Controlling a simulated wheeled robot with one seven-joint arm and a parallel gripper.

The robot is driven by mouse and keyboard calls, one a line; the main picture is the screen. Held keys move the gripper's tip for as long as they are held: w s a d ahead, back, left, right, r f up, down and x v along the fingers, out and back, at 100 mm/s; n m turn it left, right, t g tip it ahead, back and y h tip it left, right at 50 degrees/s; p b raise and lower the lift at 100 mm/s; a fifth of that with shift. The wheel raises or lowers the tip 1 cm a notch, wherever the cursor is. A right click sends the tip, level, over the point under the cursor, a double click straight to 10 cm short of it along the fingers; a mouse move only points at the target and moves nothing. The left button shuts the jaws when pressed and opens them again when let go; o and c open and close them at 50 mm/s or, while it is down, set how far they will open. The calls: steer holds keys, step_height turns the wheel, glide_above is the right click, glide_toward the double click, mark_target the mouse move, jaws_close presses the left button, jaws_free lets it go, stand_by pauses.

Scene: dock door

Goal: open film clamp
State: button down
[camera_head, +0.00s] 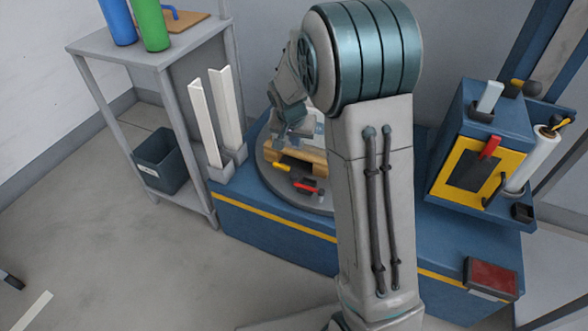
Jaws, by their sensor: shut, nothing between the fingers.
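A round grey turntable (270,182) sits on the blue base. A tan wooden piece (268,156) is on it, partly hidden by my gripper. At the turntable's front are a yellow-tipped dark part (283,167) and a red-handled dark part (306,188). One of these may be the film clamp; I cannot tell which, or whether it is open. My gripper (292,138) is above the turntable, behind these parts, shut with nothing held. Its fingertips are small and partly unclear, and I cannot tell whether they touch anything. My arm hides the turntable's right side.
A blue box (486,137) with a yellow panel, red lever (490,147) and white film roll (535,155) stands at right. A red-topped box (492,276) is at the base's front right. White corner posts (228,108) and a grey shelf (150,52) are left. The left floor is mostly clear.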

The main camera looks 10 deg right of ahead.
mark_target(298, 156)
steer(key=b+x, duration=0.4)
steer(key=x, duration=0.6)
steer(key=shift+s, duration=0.15)
steer(key=shift+s+a+f, duration=0.15)
steer(key=shift+f, duration=0.1)
steer(key=shift+s+a+r+b, duration=0.1)
steer(key=shift+s+a+b, duration=0.3)
steer(key=shift+s, duration=0.35)
steer(key=shift+s+a+r+b, duration=0.1)
steer(key=shift+s+a+b, duration=0.25)
steer(key=shift+s, duration=0.45)
steer(key=shift+a, duration=0.15)
